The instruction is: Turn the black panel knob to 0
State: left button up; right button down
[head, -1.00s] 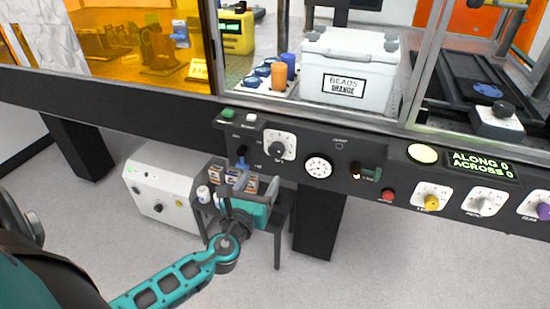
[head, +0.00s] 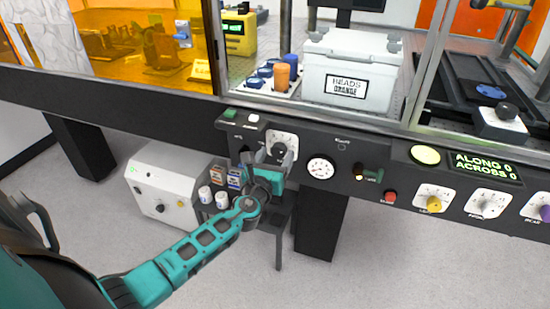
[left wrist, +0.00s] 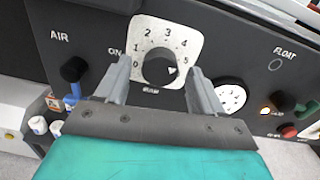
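The black panel knob (left wrist: 158,70) sits on a white dial plate (left wrist: 180,30) numbered 0 to 5. Its white mark points right and slightly down, near 5; 0 is at the plate's lower left. In the head view the knob (head: 278,150) is partly hidden by my gripper. My left gripper (head: 267,163) is just in front of the plate. In the left wrist view the left gripper (left wrist: 160,75) is open, one finger on each side of the knob, with gaps showing. Whether the fingertips reach the knob's depth is unclear. My right gripper is not in view.
To the right are a round white gauge (head: 320,168), a FLOAT hole (left wrist: 275,63) and a red button (head: 390,196). A grey box (head: 165,190) and small bottles (head: 222,200) stand below the panel.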

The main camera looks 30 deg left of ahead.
pick_arm(q)
jog(key=c, duration=1)
